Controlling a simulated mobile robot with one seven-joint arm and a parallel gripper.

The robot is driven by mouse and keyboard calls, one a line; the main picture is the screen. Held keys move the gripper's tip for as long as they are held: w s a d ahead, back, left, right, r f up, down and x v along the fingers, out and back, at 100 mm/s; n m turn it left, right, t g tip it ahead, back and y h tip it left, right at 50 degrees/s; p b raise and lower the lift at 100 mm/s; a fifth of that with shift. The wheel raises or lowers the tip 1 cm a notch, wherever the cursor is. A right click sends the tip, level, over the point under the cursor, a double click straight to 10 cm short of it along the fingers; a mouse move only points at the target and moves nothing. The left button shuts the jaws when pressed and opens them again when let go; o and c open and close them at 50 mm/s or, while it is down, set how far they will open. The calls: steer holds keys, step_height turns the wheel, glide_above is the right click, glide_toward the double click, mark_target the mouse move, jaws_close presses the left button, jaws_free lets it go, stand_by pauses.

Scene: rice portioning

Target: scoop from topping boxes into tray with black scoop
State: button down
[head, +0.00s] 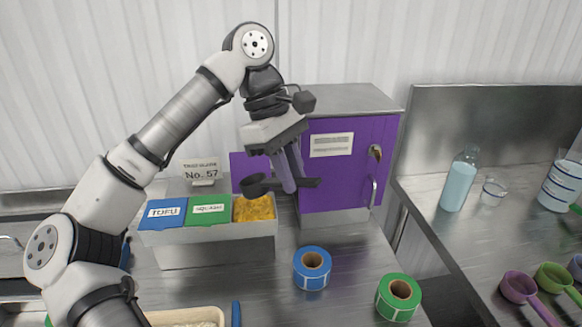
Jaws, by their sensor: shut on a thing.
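My gripper (289,172) is shut on the black scoop (254,186), whose bowl points left and whose handle sticks out right of the fingers. The scoop bowl hangs just above the open topping box (254,208), which holds yellow-orange topping; I cannot tell what is in the bowl. This box's purple lid (242,162) seems to stand raised behind it. To its left are a box with a closed green lid (208,210) and one with a closed blue lid (163,213) marked TOFU. A beige tray (218,314) with pale contents is cut off at the bottom edge, partly behind my arm.
A purple-doored cabinet (340,170) stands right of the boxes. A blue tape roll (311,268) and a green tape roll (398,296) are on the counter. The right counter holds a bottle (458,180), a glass beaker (493,191) and several coloured scoops.

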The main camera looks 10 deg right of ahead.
step_height(320, 180, down, 7)
steer(key=w+a+b, duration=0.1)
steer(key=b, duration=0.3)
steer(key=shift+w+a, duration=0.25)
steer(key=shift+a, duration=0.1)
steer(key=shift+s+d+r, duration=0.1)
steer(key=shift+s+d, duration=0.5)
steer(key=shift+d, duration=0.05)
